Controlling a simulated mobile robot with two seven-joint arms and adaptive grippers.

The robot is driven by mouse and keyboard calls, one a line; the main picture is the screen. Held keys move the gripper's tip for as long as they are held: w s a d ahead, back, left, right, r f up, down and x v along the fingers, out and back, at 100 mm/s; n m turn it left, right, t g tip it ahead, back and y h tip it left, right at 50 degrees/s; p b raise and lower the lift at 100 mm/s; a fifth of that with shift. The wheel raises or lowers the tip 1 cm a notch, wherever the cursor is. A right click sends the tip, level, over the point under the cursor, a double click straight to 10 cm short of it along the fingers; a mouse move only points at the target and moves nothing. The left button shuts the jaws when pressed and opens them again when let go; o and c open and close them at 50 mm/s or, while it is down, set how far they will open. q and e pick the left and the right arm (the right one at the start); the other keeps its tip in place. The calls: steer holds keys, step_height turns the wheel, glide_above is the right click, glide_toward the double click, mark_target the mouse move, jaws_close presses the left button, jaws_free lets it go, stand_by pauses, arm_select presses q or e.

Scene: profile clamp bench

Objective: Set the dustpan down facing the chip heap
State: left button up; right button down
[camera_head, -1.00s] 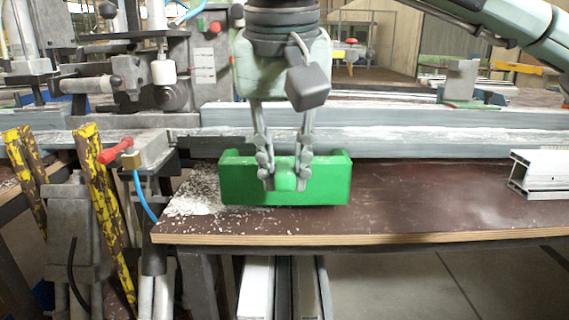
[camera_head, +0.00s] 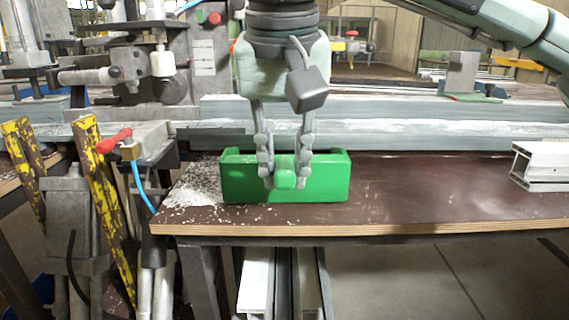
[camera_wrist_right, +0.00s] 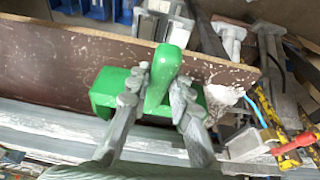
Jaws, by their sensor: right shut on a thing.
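The green dustpan (camera_head: 325,180) is at the front left part of the brown bench top, its long wall across the head view. My right gripper (camera_head: 285,182) comes down from above and is shut on the dustpan's rounded green handle. The wrist view shows the handle (camera_wrist_right: 160,85) between the two fingers. The dustpan's underside is at or very near the bench top; I cannot tell if it touches. The heap of pale chips (camera_head: 200,184) lies just left of the dustpan, partly hidden behind it. It also shows in the wrist view (camera_wrist_right: 226,94). My left gripper is not in view.
A grey machine rail (camera_head: 400,137) runs along the back of the bench top (camera_head: 430,195). A clamp with a red handle (camera_head: 114,140) stands close to the left. A white profile (camera_head: 541,166) lies at the right edge. The bench between it and the dustpan is clear.

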mark_target(285, 174)
jaws_free()
stand_by(0.8)
steer(key=shift+s+r, duration=0.25)
steer(key=shift+s, duration=0.45)
steer(key=shift+s+r, duration=0.2)
steer(key=shift+s, duration=0.55)
steer(key=shift+s+r, duration=0.25)
steer(key=shift+s, duration=0.45)
steer(key=s, duration=0.2)
steer(key=s+r, duration=0.1)
steer(key=s, duration=0.1)
steer(key=s+r, duration=0.1)
steer(key=s, duration=0.1)
steer(key=shift+s+p, duration=0.35)
steer(key=shift+s, duration=0.05)
